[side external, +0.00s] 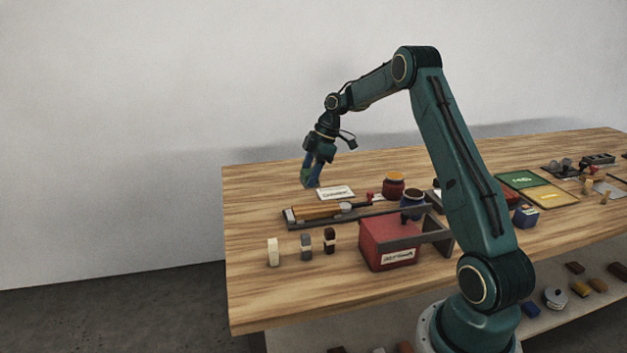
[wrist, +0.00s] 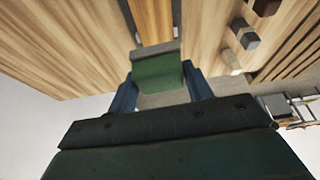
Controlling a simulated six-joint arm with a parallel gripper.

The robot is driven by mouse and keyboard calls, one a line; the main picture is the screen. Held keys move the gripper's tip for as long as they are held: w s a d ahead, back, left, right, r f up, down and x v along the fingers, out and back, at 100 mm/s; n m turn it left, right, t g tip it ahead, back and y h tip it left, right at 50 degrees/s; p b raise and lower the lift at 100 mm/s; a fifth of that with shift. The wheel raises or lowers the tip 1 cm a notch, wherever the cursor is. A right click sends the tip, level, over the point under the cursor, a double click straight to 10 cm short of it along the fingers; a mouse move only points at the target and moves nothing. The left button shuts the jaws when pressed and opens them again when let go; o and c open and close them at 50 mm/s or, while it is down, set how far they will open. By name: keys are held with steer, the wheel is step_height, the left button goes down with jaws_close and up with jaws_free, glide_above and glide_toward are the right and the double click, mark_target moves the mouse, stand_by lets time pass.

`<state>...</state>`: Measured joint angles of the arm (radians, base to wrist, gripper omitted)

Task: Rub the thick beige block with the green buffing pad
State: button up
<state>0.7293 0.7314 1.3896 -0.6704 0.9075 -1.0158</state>
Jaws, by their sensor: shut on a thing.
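My gripper (side external: 312,182) is shut on the green buffing pad (wrist: 158,74) and points down above the far left part of the table. In the wrist view the pad sits between the two blue fingers, with a grey strip along its far edge. In the side view the pad (side external: 306,176) is small and partly hidden by the fingers. A beige block (side external: 273,252) stands upright at the table's front left, apart from the pad. It also shows in the wrist view (wrist: 231,62), right of the pad.
A grey block (side external: 305,247) and a dark brown block (side external: 329,241) stand beside the beige one. A conveyor-like fixture (side external: 290,221) with an orange-brown bar (side external: 316,212) lies behind them. A red box (side external: 388,244) stands right. A white label card (side external: 336,192) and jars (side external: 393,188) are near my gripper.

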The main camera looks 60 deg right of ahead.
steer(key=shift+f, duration=0.1)
glide_above(309, 208)
steer(key=shift+s+d+f, duration=0.1)
steer(key=shift+f, duration=3.05)
steer(key=shift+s+d+f, duration=0.25)
steer(key=shift+f, duration=0.2)
steer(key=shift+s+d+f, duration=0.2)
steer(key=shift+d+f, duration=0.05)
steer(key=shift+f, duration=0.2)
steer(key=shift+c, duration=0.4)
steer(key=shift+s+d, duration=1.05)
steer(key=w+a, duration=0.3)
steer(key=shift+r, duration=4.15)
